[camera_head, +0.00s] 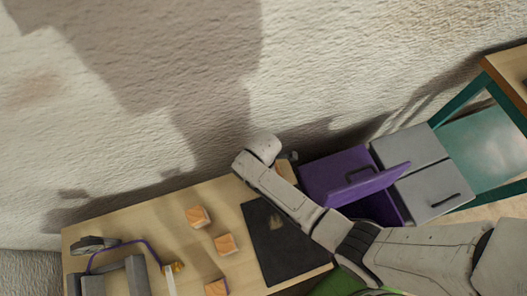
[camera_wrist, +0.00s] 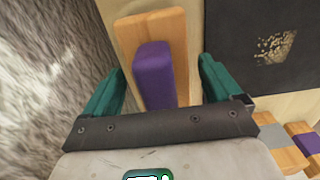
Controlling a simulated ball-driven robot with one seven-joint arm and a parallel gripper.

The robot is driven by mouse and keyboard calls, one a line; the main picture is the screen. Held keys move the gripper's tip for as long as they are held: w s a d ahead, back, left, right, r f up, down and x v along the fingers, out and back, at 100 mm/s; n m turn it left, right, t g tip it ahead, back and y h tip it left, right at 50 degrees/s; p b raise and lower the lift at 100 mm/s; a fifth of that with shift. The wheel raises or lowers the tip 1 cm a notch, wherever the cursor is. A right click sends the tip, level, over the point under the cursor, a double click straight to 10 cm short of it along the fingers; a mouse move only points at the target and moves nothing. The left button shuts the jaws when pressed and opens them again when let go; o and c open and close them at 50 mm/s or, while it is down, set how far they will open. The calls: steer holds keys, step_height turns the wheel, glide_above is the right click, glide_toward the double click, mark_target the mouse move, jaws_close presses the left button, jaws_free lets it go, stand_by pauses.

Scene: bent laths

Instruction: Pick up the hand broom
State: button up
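In the wrist view my gripper (camera_wrist: 162,66) has its two teal fingers spread wide. Between and beyond them lies a flat wooden piece with a raised purple block (camera_wrist: 154,75) along its middle, perhaps the hand broom; I cannot tell for sure. The fingers stand on either side of it, with visible gaps, and do not grip it. In the head view a bit of orange wood (camera_head: 286,171) shows at the table's far edge beside the end of my arm, which hides most of my gripper there.
The wooden table (camera_head: 125,213) holds several wooden blocks (camera_head: 198,216), a black mat (camera_head: 268,240) and grey objects with a purple loop (camera_head: 124,245) at left. A rough wall runs behind.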

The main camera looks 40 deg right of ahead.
steer(key=c, duration=1.2)
steer(key=shift+r, duration=0.1)
steer(key=shift+r, duration=0.55)
steer(key=s+a+r, duration=0.1)
steer(key=s+r, duration=0.3)
steer(key=s+a+r, duration=0.2)
steer(key=s+r, duration=0.2)
steer(key=s, duration=0.1)
steer(key=s+a+r, duration=0.1)
steer(key=s+r, duration=0.2)
steer(key=s, duration=0.1)
steer(key=shift+s+a+r, duration=0.15)
steer(key=shift+a+r, duration=0.15)
steer(key=shift+r, duration=0.1)
